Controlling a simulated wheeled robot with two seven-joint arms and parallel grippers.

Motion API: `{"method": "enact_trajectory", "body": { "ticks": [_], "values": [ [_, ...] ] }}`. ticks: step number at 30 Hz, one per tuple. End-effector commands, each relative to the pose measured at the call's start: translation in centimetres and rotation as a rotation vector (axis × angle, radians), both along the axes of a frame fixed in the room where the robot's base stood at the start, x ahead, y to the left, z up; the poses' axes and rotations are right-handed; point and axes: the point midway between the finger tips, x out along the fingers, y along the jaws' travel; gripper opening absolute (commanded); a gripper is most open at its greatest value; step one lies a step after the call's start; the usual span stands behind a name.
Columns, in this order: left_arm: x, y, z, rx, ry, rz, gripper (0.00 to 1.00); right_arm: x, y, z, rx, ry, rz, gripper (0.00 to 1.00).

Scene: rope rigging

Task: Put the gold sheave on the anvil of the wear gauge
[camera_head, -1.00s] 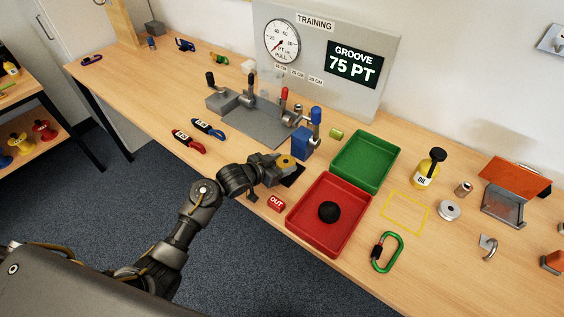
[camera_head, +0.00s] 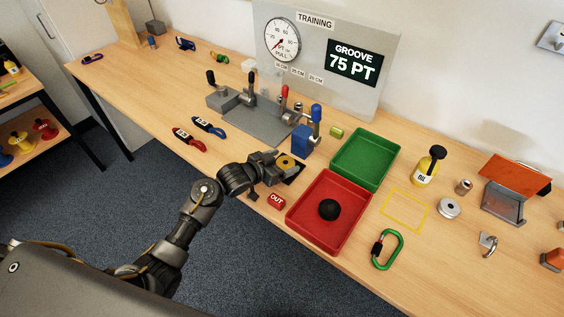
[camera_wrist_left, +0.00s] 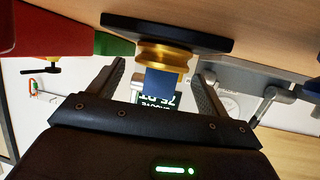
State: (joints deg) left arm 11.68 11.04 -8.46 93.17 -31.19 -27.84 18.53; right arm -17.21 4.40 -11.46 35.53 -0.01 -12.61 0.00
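The gold sheave (camera_head: 287,162) sits on a flat black plate (camera_head: 295,178) near the front edge of the bench. In the left wrist view, which is upside down, the sheave (camera_wrist_left: 165,56) seems to rest against the dark plate (camera_wrist_left: 165,32). My left gripper (camera_head: 277,163) is beside the sheave; the wrist view shows its fingers (camera_wrist_left: 162,78) spread, with the sheave just beyond the tips. I cannot tell which part is the gauge's anvil. My right gripper is not in view.
A red tray (camera_head: 300,221) holding a black ball and a green tray (camera_head: 340,165) lie to the right. A red OUT tag (camera_head: 276,201) lies near the front edge. A grey clamp fixture (camera_head: 255,122) is behind. The panel display (camera_head: 354,63) reads GROOVE 75 PT.

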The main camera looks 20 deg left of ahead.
Motion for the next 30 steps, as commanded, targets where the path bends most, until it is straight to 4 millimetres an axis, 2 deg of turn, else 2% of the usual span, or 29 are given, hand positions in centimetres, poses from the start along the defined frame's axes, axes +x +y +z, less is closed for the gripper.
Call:
{"method": "enact_trajectory", "body": {
  "ticks": [1, 4, 8, 11, 13, 24, 30],
  "values": [
    [-0.7, -0.3, -1.5, 0.004, 0.028, -0.007, 0.78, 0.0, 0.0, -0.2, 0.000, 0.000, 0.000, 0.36],
    [-0.7, -0.3, -1.6, 0.003, 0.028, -0.008, 0.78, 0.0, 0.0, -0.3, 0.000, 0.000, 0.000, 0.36],
    [-0.7, -0.4, -1.2, 0.004, 0.028, -0.009, 0.78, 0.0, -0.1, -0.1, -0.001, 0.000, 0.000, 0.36],
    [-0.7, -0.4, 0.0, 0.004, 0.028, -0.009, 0.78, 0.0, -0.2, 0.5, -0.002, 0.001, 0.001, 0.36],
    [-1.7, 0.4, 0.0, 0.004, 0.027, -0.006, 0.78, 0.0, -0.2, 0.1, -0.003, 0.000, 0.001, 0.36],
    [-7.7, 4.3, 3.6, 0.006, 0.018, -0.005, 0.78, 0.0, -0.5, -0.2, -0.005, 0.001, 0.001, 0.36],
    [-9.4, 5.4, 4.7, 0.002, 0.015, -0.004, 0.78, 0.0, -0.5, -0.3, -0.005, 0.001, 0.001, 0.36]
  ]
}}
